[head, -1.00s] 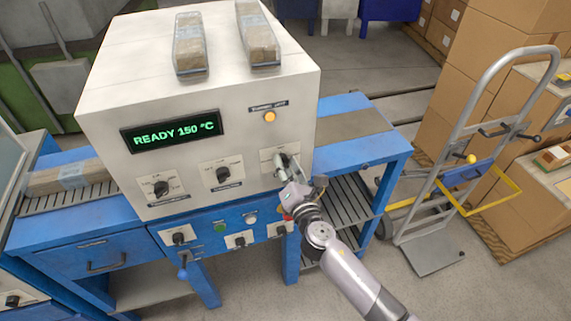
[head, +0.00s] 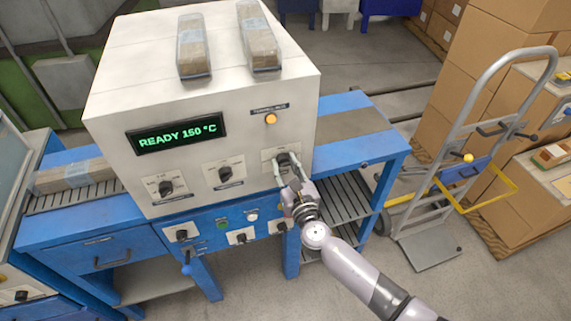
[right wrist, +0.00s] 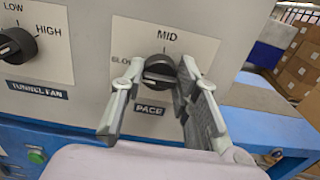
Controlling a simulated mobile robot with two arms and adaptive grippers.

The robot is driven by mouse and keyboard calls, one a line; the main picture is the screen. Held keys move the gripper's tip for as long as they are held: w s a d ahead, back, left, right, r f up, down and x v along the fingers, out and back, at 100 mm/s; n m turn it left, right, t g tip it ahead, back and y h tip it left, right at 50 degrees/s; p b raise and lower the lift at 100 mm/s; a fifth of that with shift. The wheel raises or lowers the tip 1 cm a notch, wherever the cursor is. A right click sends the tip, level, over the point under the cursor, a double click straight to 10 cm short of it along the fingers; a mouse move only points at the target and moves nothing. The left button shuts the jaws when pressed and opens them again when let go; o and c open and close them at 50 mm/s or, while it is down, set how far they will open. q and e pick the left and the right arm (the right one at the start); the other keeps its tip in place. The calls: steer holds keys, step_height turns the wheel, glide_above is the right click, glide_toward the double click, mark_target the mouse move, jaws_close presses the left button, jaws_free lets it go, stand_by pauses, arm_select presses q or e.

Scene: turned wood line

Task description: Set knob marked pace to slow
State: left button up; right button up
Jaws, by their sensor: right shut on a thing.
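The pace knob (right wrist: 160,72) is black and sits on a white plate marked MID at the top and SLOW, partly hidden, at the left. In the head view the knob (head: 283,158) is at the right of the cream machine's front. My right gripper (right wrist: 162,68) is shut on the knob, one finger on each side of it; the head view shows the gripper (head: 288,174) reaching up from below. The fingers hide part of the plate. I cannot clearly tell which mark the knob points to. My left gripper is not in view.
The tunnel fan knob (right wrist: 16,46) is to the left. The display (head: 177,134) reads READY 150 °C. An amber lamp (head: 271,119) is above the pace plate. Blue panel controls (head: 241,237) lie below. A hand truck (head: 455,170) stands at the right.

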steer(key=shift+f, duration=0.15)
stand_by(0.3)
steer(key=o, duration=1.2)
steer(key=shift+c, duration=0.2)
steer(key=v, duration=1.2)
